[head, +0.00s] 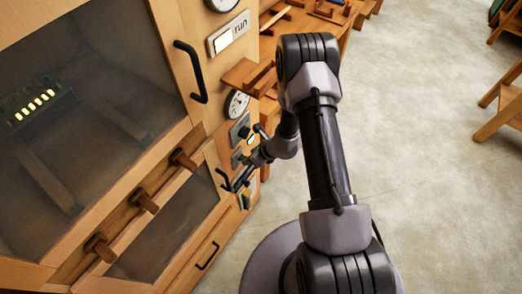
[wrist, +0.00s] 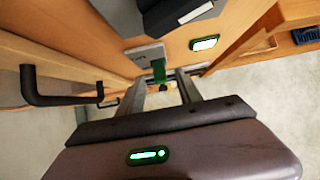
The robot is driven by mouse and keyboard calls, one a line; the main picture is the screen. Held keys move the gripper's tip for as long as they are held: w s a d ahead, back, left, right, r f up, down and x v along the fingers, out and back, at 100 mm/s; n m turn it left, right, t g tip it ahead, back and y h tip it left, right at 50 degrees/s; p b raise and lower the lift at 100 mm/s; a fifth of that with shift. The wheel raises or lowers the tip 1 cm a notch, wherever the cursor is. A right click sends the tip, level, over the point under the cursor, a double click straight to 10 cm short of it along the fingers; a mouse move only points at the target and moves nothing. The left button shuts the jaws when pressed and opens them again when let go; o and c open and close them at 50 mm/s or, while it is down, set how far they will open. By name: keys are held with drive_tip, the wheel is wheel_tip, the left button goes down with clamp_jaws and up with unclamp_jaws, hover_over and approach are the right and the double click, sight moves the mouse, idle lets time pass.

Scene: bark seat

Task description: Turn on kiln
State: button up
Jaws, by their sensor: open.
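The kiln looks to be the wooden cabinet (head: 168,30) with dark glass at the left of the head view. My gripper (head: 238,183) is low at this strip, beside the lower plates. In the wrist view my gripper (wrist: 165,90) is open. A green switch-like piece (wrist: 159,70) on a grey plate (wrist: 146,53) shows between and beyond its fingers. I cannot tell whether they touch it. A small yellow part lies just below the green piece.
A black door handle (head: 191,72) stands out from the cabinet; a black handle (wrist: 55,90) is also close at the left in the wrist view. Wooden pegs (head: 143,201) project lower down. A lit indicator (wrist: 204,43) is near the gripper. Open floor (head: 420,170) lies right.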

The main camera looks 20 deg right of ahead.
drive_tip(key=p+v, duration=0.2)
drive_tip(key=v, duration=1.1)
